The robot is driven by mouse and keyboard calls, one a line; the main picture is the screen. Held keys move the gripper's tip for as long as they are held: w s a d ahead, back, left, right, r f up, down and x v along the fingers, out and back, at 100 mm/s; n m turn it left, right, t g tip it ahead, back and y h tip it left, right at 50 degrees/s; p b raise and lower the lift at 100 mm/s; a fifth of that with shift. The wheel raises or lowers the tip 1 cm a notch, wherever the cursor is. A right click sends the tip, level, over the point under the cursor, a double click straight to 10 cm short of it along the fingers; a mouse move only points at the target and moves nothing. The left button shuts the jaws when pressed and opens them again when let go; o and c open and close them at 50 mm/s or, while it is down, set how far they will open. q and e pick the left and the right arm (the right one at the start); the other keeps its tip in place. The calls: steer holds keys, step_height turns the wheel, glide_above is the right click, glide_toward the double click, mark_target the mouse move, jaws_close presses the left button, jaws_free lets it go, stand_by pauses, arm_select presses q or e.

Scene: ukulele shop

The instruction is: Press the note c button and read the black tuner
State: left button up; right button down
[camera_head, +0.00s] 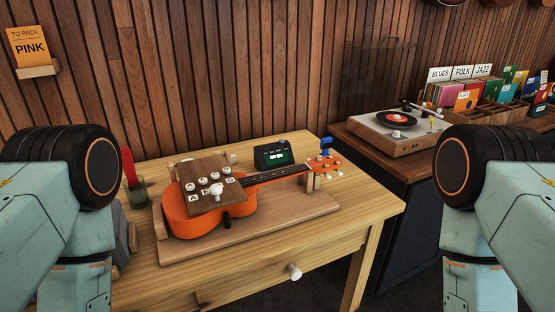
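An orange ukulele (181,222) lies on a wooden base board (290,222) on the table. A dark brown panel (231,191) sits over its body and carries a row of white round buttons (203,183). One label beside them reads A. The other labels are too small or covered, so I cannot tell which button is note C. The black tuner (273,155) stands behind the ukulele's neck with a lit green screen, too small to read. Only my arm links show at both sides; neither gripper is in view.
The light wooden table (250,270) has a drawer with a white knob (294,271). A record player (397,130) and record crates stand on the cabinet at right. The table's front area is clear.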

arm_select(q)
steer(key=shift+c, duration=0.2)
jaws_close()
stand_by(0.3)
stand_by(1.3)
